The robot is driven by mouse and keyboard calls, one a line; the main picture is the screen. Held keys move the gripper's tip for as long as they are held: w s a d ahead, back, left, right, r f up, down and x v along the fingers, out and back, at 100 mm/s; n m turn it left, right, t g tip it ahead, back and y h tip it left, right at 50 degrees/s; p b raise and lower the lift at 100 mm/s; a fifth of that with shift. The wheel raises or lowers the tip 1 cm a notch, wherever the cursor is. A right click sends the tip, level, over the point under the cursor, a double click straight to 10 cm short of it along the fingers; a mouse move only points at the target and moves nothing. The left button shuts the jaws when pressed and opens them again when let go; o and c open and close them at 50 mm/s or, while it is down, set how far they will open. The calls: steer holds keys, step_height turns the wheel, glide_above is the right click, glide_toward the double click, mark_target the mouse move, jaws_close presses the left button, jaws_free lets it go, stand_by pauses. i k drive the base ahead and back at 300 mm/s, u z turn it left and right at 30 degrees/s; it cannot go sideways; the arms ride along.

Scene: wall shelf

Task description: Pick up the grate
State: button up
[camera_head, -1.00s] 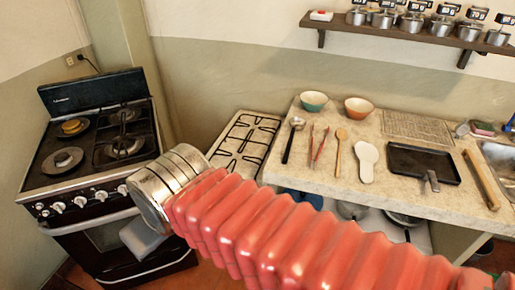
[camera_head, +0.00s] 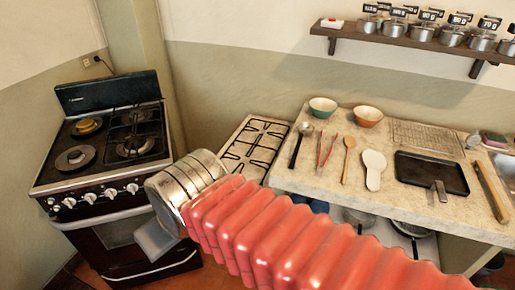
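Several things here look like grates, and I cannot tell which one the task means. A black wire grate (camera_head: 253,151) lies on the pale hob left of the counter. A flat metal wire rack (camera_head: 428,138) lies at the back of the counter. A dark grate (camera_head: 134,128) sits on the right side of the black stove. My arm, red and ribbed with metal rings, crosses the front. At its end my gripper (camera_head: 155,240) shows as a grey piece before the stove, apart from all three. Its fingers cannot be made out.
The black stove (camera_head: 112,218) stands at left. The stone counter (camera_head: 322,180) holds two bowls, a ladle, red tongs, spoons, a black pan (camera_head: 430,174) and a rolling pin (camera_head: 490,190). A wall shelf (camera_head: 400,40) with several pots hangs above. Pans sit beneath the counter.

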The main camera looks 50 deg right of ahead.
mark_target(262, 183)
steer(key=z, duration=0.55)
steer(key=i, duration=1)
steer(key=z, duration=0.05)
